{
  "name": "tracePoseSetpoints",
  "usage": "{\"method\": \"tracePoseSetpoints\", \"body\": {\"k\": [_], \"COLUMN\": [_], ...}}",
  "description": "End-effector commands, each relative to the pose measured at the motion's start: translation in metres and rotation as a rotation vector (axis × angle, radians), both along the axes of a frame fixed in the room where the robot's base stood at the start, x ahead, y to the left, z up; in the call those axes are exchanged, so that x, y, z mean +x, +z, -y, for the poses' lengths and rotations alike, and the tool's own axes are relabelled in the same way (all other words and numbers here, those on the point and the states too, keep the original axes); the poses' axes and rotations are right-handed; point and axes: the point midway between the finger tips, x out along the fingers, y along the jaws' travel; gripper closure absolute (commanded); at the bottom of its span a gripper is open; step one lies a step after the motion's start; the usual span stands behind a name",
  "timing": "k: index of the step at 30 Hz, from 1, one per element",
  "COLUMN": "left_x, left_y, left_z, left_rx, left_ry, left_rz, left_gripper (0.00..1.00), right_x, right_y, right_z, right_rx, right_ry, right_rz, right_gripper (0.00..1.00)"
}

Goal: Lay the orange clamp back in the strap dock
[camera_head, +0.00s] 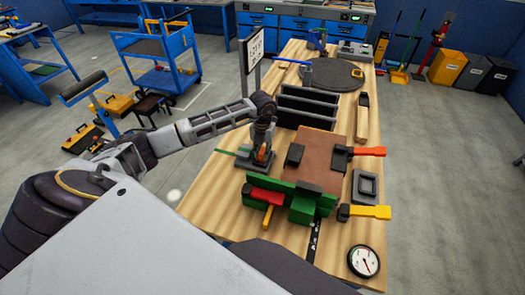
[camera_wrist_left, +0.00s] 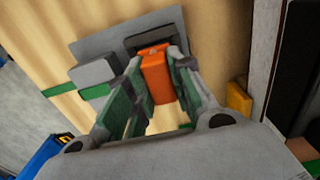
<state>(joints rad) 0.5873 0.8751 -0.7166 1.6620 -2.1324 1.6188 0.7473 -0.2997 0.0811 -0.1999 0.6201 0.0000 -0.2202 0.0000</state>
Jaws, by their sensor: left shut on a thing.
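My left gripper (camera_head: 262,147) is shut on the orange clamp (camera_head: 260,155), with the fingers pointing down at the left side of the table. In the left wrist view the clamp's orange block (camera_wrist_left: 155,77) sits between the green-padded fingers. The grey strap dock (camera_head: 247,165) is right below and around the fingertips. It also shows in the left wrist view (camera_wrist_left: 93,72), with grey and black blocks on a plate and a green strap at its left. The fingers hide the clamp's lower part, and I cannot tell whether it touches the dock. My right gripper is not in view.
A brown panel (camera_head: 322,155) lies right of the dock, with a red-orange-handled clamp (camera_head: 367,151) at its right edge. A green fixture (camera_head: 290,193) with a red-handled clamp is in front. A yellow-handled clamp (camera_head: 370,211) and a dial gauge (camera_head: 363,261) lie at right. Black bins (camera_head: 307,107) stand behind.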

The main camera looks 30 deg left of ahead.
Motion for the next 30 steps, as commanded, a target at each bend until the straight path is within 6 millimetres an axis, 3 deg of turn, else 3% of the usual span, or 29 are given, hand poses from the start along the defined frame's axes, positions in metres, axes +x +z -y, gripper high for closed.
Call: {"method": "tracePoseSetpoints", "body": {"k": [8,9,15,30], "left_x": [0.0003,0.0003,0.0002,0.0007], "left_y": [0.0004,0.0004,0.0003,0.0072], "left_z": [-0.0001,-0.0001,0.0000,-0.0002], "left_rx": [0.000,0.000,0.000,-0.001], "left_ry": [0.000,0.000,0.000,0.001], "left_rz": [0.001,0.001,0.001,0.001], "left_gripper": [1.00,0.75,0.52,0.52], "right_x": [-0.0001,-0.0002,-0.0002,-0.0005], "right_y": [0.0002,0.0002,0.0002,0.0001], "right_z": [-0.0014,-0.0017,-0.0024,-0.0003], "right_rx": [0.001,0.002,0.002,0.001], "right_ry": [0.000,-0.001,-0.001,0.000], "right_rz": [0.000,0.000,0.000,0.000], "right_gripper": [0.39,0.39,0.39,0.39]}}
